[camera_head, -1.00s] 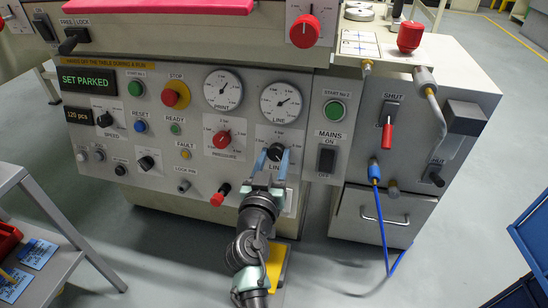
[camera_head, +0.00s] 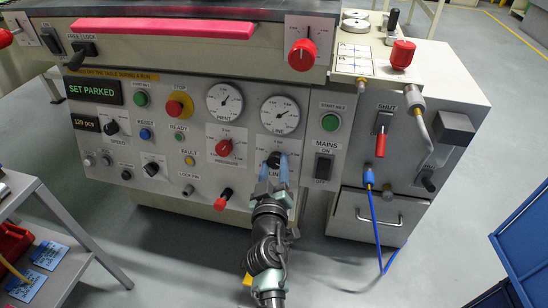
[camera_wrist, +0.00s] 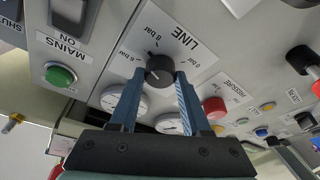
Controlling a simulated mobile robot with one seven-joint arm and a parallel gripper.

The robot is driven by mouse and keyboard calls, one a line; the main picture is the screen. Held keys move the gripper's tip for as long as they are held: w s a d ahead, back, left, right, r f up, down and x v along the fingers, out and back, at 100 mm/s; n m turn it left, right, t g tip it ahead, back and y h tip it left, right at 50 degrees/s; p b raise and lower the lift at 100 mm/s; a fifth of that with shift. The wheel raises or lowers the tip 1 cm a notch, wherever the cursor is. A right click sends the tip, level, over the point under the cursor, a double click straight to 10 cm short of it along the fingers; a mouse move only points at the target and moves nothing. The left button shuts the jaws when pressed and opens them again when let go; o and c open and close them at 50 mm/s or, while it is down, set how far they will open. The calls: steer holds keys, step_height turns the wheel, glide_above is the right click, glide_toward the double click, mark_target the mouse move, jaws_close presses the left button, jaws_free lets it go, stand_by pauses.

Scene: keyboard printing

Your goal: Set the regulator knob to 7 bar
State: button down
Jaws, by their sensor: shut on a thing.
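The black LINE regulator knob (camera_head: 274,158) is on the grey front panel, under the round LINE gauge (camera_head: 279,115). In the wrist view the knob (camera_wrist: 160,68) sits on a white plate that appears upside down, with "LINE", "8 bar" and "6 bar" printed around it. My gripper (camera_head: 274,168) reaches up from below, and its two blue fingers are shut on the knob, one on each side. The gripper (camera_wrist: 160,77) also shows in the wrist view. The knob's exact pointer setting and the gauge reading are too small to tell.
The red PRESSURE knob (camera_head: 224,147) is just left of the LINE knob. The MAINS switch (camera_head: 323,166) is on its right. A red-capped black knob (camera_head: 222,199) sticks out at lower left, close to my arm. A blue hose (camera_head: 375,220) hangs at right.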

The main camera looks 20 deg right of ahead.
steer(key=shift+r+n+y+p, duration=0.1)
steer(key=shift+n+y+p, duration=0.2)
steer(key=shift+n+p, duration=0.45)
steer(key=shift+n, duration=0.25)
steer(key=shift+c, duration=1.8)
jaws_free()
steer(key=p+v, duration=0.1)
steer(key=v, duration=1.2)
steer(key=shift+d, duration=0.1)
